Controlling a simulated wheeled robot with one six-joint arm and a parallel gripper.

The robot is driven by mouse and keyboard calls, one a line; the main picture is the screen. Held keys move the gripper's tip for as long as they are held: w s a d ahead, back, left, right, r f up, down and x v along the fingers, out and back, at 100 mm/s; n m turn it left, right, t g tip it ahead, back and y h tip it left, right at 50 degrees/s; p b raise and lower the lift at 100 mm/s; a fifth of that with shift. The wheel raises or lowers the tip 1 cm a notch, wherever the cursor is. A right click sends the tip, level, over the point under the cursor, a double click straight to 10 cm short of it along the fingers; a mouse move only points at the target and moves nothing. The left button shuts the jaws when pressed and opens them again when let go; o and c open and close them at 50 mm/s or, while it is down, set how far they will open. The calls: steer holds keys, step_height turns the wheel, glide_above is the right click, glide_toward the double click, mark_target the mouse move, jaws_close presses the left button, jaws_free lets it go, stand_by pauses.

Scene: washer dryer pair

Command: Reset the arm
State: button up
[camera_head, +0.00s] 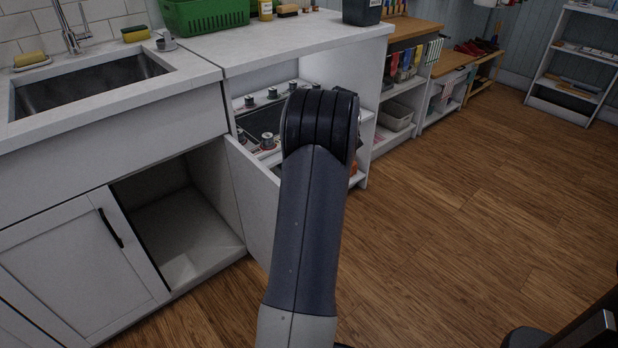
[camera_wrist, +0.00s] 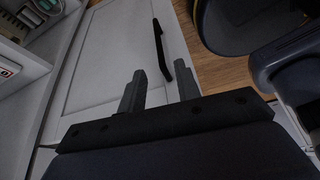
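My arm (camera_head: 305,225) reaches forward in the middle of the head view and hides its own end, so my gripper is not visible there. A white cabinet door (camera_wrist: 105,55) with a black bar handle (camera_wrist: 160,45) lies beyond the fingers. The handle is just past the fingertips; I cannot tell whether they touch it. In the head view an open white door (camera_head: 252,200) stands beside my arm, partly hidden by it.
The cabinet under the sink (camera_head: 90,83) has an open, empty-looking bay (camera_head: 185,225) and a shut door (camera_head: 80,255) at left. A counter (camera_head: 290,40) holds a green basket (camera_head: 205,15). Shelves (camera_head: 405,95) line the back. The wooden floor (camera_head: 480,210) at right is largely clear.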

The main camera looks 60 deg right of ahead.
steer(key=shift+f, duration=0.15)
steer(key=b+x, duration=0.3)
steer(key=x, duration=0.7)
steer(key=shift+w+a+f+b, duration=0.15)
steer(key=shift+a+f+b, duration=0.05)
steer(key=shift+f+b, duration=0.2)
steer(key=shift+w+a+r, duration=0.15)
steer(key=shift+w+a, duration=0.05)
steer(key=shift+a, duration=0.5)
